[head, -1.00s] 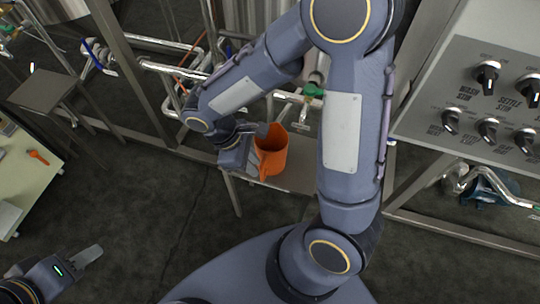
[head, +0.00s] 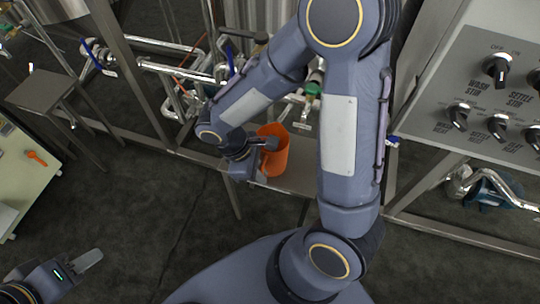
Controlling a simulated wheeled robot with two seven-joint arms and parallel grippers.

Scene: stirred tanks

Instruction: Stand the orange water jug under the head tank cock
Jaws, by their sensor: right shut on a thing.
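The orange water jug (head: 272,158) is in the middle of the head view, close to upright, over or on a narrow steel shelf (head: 298,178). I cannot tell whether its base touches the shelf. My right gripper (head: 266,145) is shut on the jug at its left side, and hides part of it. A green-handled cock (head: 313,89) shows behind and right of the jug, partly hidden by my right arm. I cannot tell whether the jug is directly below its outlet. My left gripper (head: 88,260) is at the lower left, far from the jug; its finger gap is not visible.
A control panel (head: 490,110) with several black knobs is at the right. Steel pipes and frame posts stand behind the shelf. A small steel stand (head: 48,88) and a pale table (head: 22,180) with an orange item are at the left. The floor in front is clear.

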